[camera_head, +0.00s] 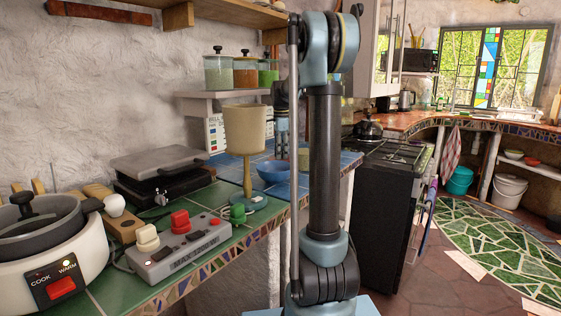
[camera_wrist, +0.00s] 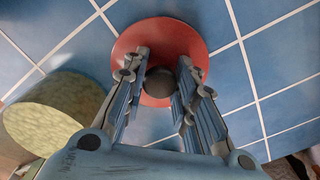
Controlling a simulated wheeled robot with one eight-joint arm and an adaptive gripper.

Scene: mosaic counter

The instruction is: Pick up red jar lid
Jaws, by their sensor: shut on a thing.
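The red jar lid (camera_wrist: 160,34) is a round red disc with a dark grey knob, seen from above in the wrist view. My gripper (camera_wrist: 163,66) reaches over it with one finger on each side of the knob and is shut on it. Blue tiles lie below the lid; I cannot tell whether it touches them. In the head view my gripper (camera_head: 283,135) points down over the blue-tiled counter, partly behind my arm. The lid cannot be made out there.
A yellowish round thing (camera_wrist: 52,113) lies left of the lid in the wrist view. A shelf with glass jars (camera_head: 246,72) is behind.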

